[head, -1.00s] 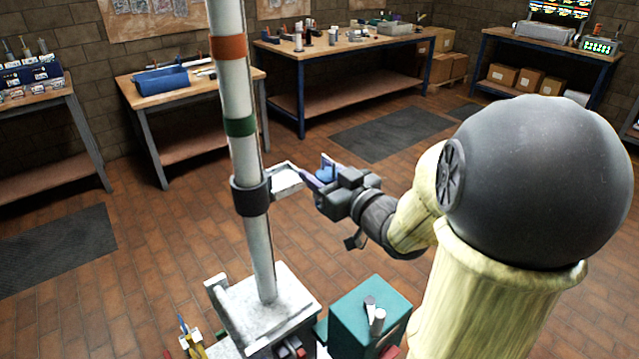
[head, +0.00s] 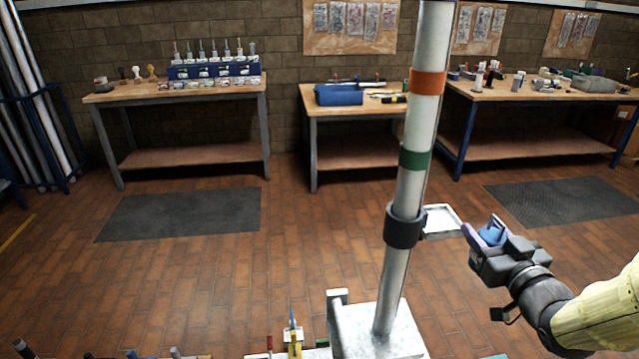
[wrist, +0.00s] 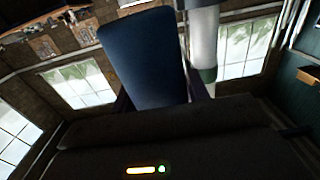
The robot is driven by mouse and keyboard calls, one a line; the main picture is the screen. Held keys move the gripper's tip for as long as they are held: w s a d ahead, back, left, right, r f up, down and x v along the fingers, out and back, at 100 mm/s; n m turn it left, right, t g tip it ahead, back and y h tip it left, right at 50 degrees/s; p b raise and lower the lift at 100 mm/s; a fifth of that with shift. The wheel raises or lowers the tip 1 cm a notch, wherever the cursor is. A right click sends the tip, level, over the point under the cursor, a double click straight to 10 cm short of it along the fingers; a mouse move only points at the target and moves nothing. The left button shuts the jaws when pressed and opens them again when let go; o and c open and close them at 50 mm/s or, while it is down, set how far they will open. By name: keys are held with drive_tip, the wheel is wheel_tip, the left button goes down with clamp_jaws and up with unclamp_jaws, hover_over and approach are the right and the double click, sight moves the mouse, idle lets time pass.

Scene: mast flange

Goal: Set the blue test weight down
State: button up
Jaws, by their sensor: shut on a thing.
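My gripper (head: 484,236) is shut on the blue test weight (head: 493,231), held in the air to the right of the white mast (head: 409,190). In the wrist view the weight (wrist: 145,58) fills the space between the fingers, with the mast (wrist: 203,40) behind it on the right. A small pale tray (head: 441,220) sticks out to the right from the dark collar (head: 404,227) on the mast. The gripper is beside the tray, with a small gap between them in the head view. The weight's underside is hidden.
The mast stands on a grey base plate (head: 365,332). A yellow-handled tool (head: 294,340) and other small items lie low at the front. Benches (head: 180,95) line the back wall. The floor (head: 290,235) between is open, with dark mats (head: 180,213).

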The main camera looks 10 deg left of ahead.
drive_tip(key=w+d+f+p, duration=0.1)
drive_tip(key=w+f+p, duration=0.2)
drive_tip(key=f, duration=0.4)
drive_tip(key=w+f+p, duration=0.2)
drive_tip(key=f+p, duration=0.2)
drive_tip(key=f, duration=0.4)
drive_tip(key=s+a+f+m+h+p, duration=0.2)
drive_tip(key=s+a+f+h+p, duration=0.1)
drive_tip(key=f, duration=0.4)
drive_tip(key=s+a+f+m+t+h+p, duration=0.1)
drive_tip(key=s+a+f+h+p, duration=0.1)
drive_tip(key=f, duration=0.5)
drive_tip(key=shift+s+a+f+m+h+p, duration=0.4)
drive_tip(key=shift+a, duration=0.45)
